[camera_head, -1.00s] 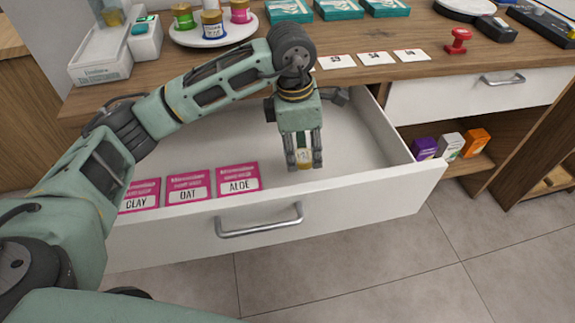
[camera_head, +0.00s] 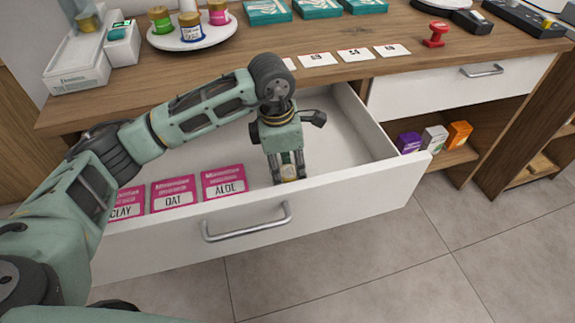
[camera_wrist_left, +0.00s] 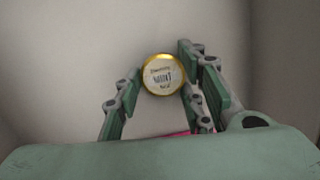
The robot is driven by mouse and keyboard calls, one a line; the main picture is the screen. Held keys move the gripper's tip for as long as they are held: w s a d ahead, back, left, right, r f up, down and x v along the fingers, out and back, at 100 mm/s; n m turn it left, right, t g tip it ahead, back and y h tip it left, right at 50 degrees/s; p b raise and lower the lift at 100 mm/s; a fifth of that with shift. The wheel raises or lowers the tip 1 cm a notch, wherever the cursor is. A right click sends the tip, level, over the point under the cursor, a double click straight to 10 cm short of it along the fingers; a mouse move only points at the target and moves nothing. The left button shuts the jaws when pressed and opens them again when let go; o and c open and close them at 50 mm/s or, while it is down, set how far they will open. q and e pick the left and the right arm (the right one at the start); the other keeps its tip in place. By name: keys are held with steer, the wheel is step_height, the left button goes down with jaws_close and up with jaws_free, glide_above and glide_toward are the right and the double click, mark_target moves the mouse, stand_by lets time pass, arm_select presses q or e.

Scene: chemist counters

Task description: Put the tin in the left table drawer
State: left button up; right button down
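The tin (camera_head: 289,172) is small and round with a gold rim and a pale printed lid. It also shows between the fingers in the left wrist view (camera_wrist_left: 163,75). My left gripper (camera_head: 288,177) points down inside the open left drawer (camera_head: 330,208) and is shut on the tin, with a finger on either side. The tin is low in the drawer, near its front panel. I cannot tell whether it touches the drawer floor. My right gripper is not in view.
Pink packets labelled CLAY, OAT (camera_head: 174,193) and ALOE (camera_head: 223,183) lie along the drawer's front left. The drawer floor behind and right of my gripper is clear. The wooden counter (camera_head: 345,70) above holds a white round tray (camera_head: 190,40), cards and a red stamp (camera_head: 436,34). A closed drawer (camera_head: 440,88) is at right.

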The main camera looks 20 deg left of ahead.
mark_target(282, 172)
arm_select(q)
steer(key=o, duration=0.3)
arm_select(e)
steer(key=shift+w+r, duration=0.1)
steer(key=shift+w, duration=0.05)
arm_select(q)
steer(key=shift+r, duration=0.2)
steer(key=r, duration=0.4)
steer(key=a+r, duration=0.1)
steer(key=r, duration=0.3)
steer(key=r+p, duration=0.1)
steer(key=r, duration=0.2)
steer(key=shift+s+a+r, duration=0.2)
steer(key=shift+s+r, duration=0.1)
steer(key=shift+r, duration=0.1)
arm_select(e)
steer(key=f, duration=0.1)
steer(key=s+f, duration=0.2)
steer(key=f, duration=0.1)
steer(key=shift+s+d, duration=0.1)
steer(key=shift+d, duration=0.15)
